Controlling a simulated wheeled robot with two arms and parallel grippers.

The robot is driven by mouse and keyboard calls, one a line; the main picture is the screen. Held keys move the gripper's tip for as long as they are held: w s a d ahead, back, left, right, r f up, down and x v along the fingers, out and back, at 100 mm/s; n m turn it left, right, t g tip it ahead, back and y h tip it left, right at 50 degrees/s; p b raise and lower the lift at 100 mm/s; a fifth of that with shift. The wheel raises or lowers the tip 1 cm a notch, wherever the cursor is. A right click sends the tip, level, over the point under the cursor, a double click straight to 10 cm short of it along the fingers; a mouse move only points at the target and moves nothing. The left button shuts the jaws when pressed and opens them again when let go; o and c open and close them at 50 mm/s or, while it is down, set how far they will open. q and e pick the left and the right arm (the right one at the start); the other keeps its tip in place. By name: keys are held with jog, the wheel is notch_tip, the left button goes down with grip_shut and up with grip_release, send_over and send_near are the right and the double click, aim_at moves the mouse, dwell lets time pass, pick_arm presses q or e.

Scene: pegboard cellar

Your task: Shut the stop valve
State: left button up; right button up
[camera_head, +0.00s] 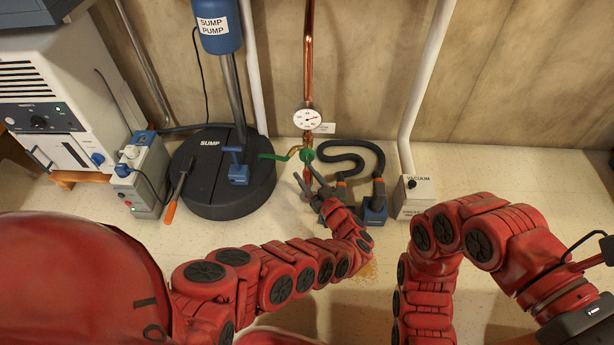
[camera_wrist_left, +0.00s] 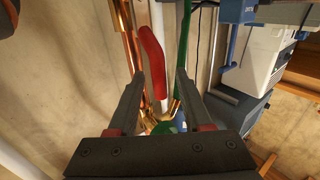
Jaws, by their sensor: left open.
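The stop valve (camera_head: 307,156) sits low on a copper pipe in front of the wall. It has a green round part and a green lever (camera_head: 270,156) that points left. My left gripper (camera_head: 305,178) is open just in front of and below the valve. In the left wrist view the open fingers (camera_wrist_left: 160,82) point toward the pipes and hold nothing. There the green round part (camera_wrist_left: 163,128) shows between the fingers, partly hidden by the gripper body. A long green bar (camera_wrist_left: 184,50) and a red bar (camera_wrist_left: 151,60) rise beyond the fingertips. My right gripper's fingers are out of view.
A pressure gauge (camera_head: 307,118) is above the valve. The black sump lid (camera_head: 205,200) and blue pump (camera_head: 217,25) are to the left. A dark hose (camera_head: 350,150) and vacuum box (camera_head: 413,197) are to the right. An orange-handled tool (camera_head: 170,211) leans on the lid.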

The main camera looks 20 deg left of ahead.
pick_arm(q)
jog(key=shift+c, duration=0.3)
grip_shut()
dwell(1.1)
